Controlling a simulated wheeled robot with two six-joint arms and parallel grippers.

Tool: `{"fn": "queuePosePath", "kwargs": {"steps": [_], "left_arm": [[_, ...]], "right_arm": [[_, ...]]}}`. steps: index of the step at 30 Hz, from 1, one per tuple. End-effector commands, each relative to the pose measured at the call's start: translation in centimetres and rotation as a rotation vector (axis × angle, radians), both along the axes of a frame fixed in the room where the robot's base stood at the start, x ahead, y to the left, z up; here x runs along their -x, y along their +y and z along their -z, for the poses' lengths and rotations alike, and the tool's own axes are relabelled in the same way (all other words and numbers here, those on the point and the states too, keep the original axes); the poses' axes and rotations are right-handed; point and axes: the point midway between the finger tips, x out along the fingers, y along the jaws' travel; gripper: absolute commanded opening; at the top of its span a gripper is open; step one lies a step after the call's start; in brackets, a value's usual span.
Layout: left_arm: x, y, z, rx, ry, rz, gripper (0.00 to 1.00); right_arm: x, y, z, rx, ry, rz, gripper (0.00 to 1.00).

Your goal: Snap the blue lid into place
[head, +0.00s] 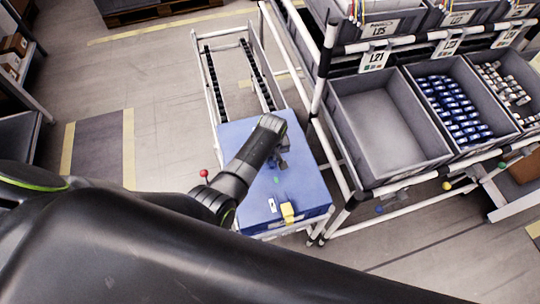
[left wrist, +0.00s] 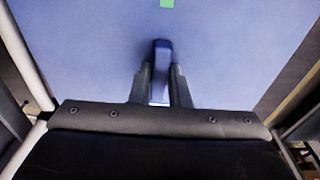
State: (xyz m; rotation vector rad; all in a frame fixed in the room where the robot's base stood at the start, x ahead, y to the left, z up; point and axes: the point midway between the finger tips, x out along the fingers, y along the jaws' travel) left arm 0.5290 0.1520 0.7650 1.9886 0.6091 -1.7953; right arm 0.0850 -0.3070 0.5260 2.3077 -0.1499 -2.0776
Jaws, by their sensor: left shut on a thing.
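The blue lid (head: 308,180) is a wide flat surface on top of a cart-like frame, in the middle of the head view. It also fills most of the left wrist view (left wrist: 80,50). My left gripper (head: 283,160) is over the lid. In the left wrist view its two fingers (left wrist: 160,85) are closed on a narrow raised blue handle (left wrist: 161,55) that stands out from the lid. I cannot tell whether the lid is seated, as its underside is hidden. My right gripper is not in view.
A yellow block (head: 288,212) and a white label (head: 272,205) are at the lid's near end. A white frame with roller tracks (head: 212,75) extends behind it. A rack with an empty grey bin (head: 385,125) and filled bins stands close on the right. Open floor (head: 165,90) lies left.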

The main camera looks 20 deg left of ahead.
Motion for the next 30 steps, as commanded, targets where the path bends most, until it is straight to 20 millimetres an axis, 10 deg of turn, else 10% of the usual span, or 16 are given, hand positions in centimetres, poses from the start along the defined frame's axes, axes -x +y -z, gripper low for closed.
{"fn": "queuePosePath", "kwargs": {"steps": [13,14,19,30], "left_arm": [[0.04,0.0,0.15,0.0,0.002,0.0,0.0],[0.05,0.01,0.15,0.0,0.002,0.0,0.19],[0.03,0.0,0.15,0.0,0.002,0.0,0.41],[0.05,-0.04,-0.14,0.001,0.001,0.0,0.41]], "right_arm": [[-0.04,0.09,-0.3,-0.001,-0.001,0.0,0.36],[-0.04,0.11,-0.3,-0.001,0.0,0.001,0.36],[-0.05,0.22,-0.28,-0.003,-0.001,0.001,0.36],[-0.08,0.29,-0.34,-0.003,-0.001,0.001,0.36]]}}
